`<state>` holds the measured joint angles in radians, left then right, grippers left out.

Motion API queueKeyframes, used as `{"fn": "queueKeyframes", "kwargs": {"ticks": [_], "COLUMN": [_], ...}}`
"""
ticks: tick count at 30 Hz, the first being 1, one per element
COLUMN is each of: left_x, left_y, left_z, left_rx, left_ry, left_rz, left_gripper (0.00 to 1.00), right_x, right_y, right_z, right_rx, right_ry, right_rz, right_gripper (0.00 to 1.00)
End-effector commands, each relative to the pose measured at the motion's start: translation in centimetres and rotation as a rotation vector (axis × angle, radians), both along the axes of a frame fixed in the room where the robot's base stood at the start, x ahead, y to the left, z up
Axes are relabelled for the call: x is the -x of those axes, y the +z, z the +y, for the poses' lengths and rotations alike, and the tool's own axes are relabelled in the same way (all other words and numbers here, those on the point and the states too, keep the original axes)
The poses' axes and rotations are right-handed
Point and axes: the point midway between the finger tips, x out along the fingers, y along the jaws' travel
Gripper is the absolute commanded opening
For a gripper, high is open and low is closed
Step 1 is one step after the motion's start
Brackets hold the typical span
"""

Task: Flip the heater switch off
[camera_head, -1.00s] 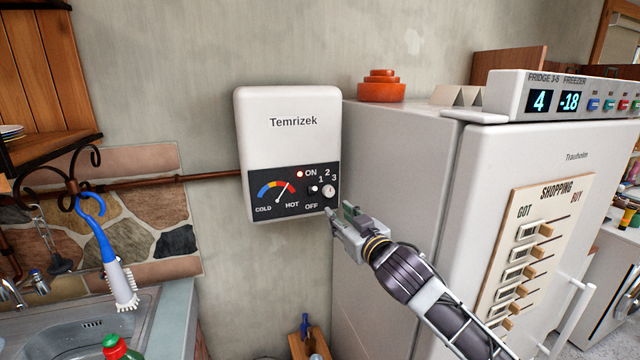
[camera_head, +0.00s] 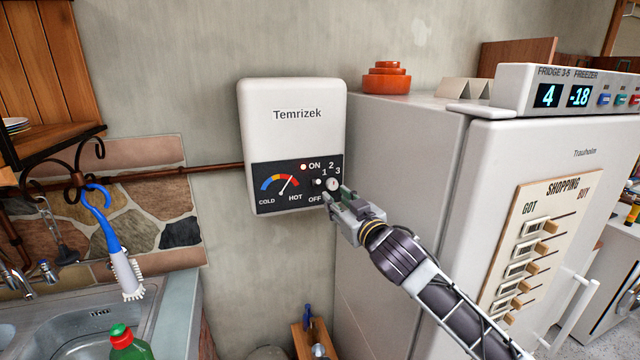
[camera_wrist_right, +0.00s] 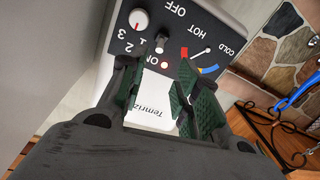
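The white Temrizek heater (camera_head: 295,130) hangs on the wall and has a black control panel (camera_head: 262,202). Its small switch (camera_head: 318,182) sits between the ON and OFF labels, and also shows in the right wrist view (camera_wrist_right: 161,42). Which way the lever tilts is hard to tell. A red lamp (camera_head: 303,167) is by ON. A round knob (camera_head: 333,184) is beside the switch. My right gripper (camera_head: 336,197) is at the panel's lower right. In the wrist view its green-padded fingers (camera_wrist_right: 164,72) are apart, with the switch just beyond the gap. My left gripper is out of view.
The fridge (camera_head: 400,180) stands close on the right, beside my right arm. A blue-handled brush (camera_head: 112,235) hangs from a hook over the sink (camera_head: 90,320) on the left. The wall below the heater is clear.

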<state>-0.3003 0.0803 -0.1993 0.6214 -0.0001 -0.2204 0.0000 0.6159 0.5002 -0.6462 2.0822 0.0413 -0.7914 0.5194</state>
Motion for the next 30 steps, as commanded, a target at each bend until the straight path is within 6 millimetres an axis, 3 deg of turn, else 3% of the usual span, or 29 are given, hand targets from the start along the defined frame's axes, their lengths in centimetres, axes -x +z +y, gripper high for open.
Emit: {"fn": "queueKeyframes", "kwargs": {"ticks": [30], "left_x": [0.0], "left_y": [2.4], "left_z": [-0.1], "left_rx": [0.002], "left_ry": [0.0], "left_rz": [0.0], "left_gripper": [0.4], "right_x": [-8.2], "right_y": [0.2], "right_z": [3.6], "right_rx": [0.0], "right_ry": [0.0], "right_rz": [0.0], "right_gripper": [0.32]}}
